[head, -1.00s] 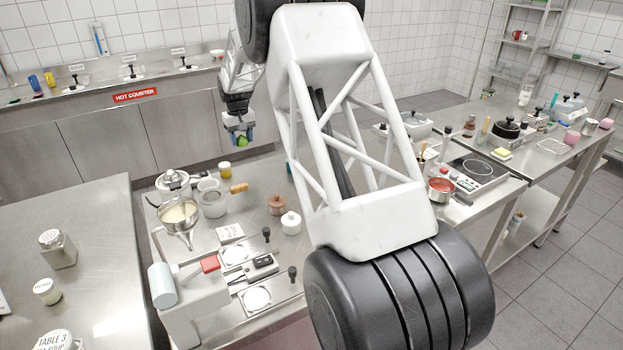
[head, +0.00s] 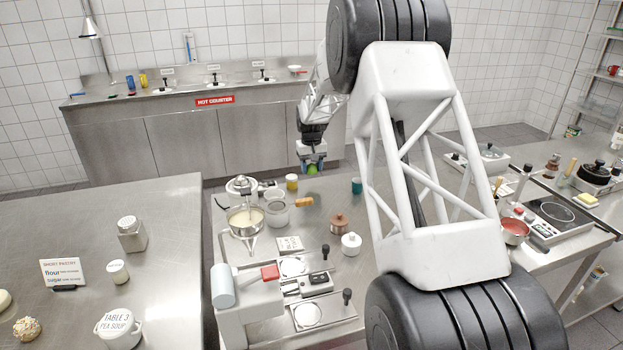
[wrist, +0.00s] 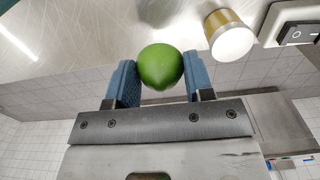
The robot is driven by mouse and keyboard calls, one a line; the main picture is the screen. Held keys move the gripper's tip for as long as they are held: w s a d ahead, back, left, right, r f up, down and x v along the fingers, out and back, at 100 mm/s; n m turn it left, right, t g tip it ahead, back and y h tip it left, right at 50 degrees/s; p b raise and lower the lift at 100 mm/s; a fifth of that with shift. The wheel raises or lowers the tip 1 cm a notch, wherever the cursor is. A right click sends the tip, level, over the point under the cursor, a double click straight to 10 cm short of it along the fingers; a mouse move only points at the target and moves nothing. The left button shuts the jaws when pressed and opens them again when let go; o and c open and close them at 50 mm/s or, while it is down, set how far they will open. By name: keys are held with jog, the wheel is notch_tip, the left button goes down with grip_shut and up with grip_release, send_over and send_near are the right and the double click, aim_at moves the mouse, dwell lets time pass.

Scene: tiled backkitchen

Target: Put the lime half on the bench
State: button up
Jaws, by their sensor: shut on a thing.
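My gripper (head: 311,160) is shut on the green lime half (head: 313,168), which hangs below the fingers in the head view. In the wrist view the lime half (wrist: 160,66) sits between the two blue finger pads of my gripper (wrist: 159,84); its rounded green skin shows and no cut face is visible. In the head view the gripper appears above the far end of the middle steel bench (head: 375,272), apart from its top. Another steel bench (head: 60,225) stands at the left. My arm hides part of the middle bench.
The left bench has wide bare areas.

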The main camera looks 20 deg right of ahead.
aim_at(311, 184)
jog(key=shift+f, duration=2.4)
jog(key=shift+f, duration=0.15)
jog(key=o, duration=0.9)
notch_tip(311, 184, up, 12)
jog(key=shift+f, duration=0.1)
jog(key=shift+r, duration=0.25)
